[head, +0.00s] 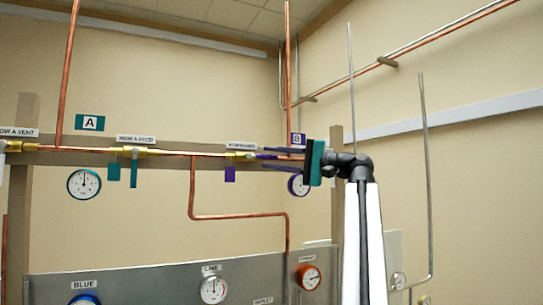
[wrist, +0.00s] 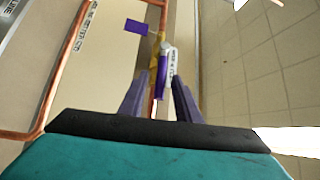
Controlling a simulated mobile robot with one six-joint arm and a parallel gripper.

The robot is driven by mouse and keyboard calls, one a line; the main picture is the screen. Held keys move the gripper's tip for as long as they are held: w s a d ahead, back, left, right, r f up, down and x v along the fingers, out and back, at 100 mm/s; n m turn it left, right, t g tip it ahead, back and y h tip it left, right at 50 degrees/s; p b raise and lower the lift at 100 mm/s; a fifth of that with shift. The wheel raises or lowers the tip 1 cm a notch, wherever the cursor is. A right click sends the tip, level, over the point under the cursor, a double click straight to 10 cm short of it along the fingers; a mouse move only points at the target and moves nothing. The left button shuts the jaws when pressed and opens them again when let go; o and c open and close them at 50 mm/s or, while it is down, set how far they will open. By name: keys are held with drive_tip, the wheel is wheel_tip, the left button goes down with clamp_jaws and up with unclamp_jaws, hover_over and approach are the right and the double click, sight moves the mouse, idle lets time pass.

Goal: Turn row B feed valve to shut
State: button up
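The row B feed valve (head: 240,155) is a brass body on the copper pipe, with a purple tag (head: 230,174) hanging below it. Its purple lever (wrist: 162,86) points toward my gripper, roughly along the pipe. My gripper (head: 265,158) is at the valve's right, with purple fingers pointing left at it. In the wrist view, the open fingers (wrist: 160,80) stand either side of the lever, with gaps showing; I cannot tell whether either touches. The lever's near end is close to the fingers.
The row A feed valve (head: 134,152) sits left on the same pipe, its teal lever hanging down. The B sign (head: 298,140) and a purple-rimmed gauge (head: 297,186) are behind my gripper. A vertical copper pipe (head: 287,60) rises nearby. A grey gauge panel (head: 150,280) stands below.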

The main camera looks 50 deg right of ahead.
drive_tip(key=shift+w, duration=0.1)
drive_tip(key=shift+c, duration=0.3)
clamp_jaws()
drive_tip(key=shift+a+f, duration=0.1)
drive_tip(key=shift+a, duration=0.05)
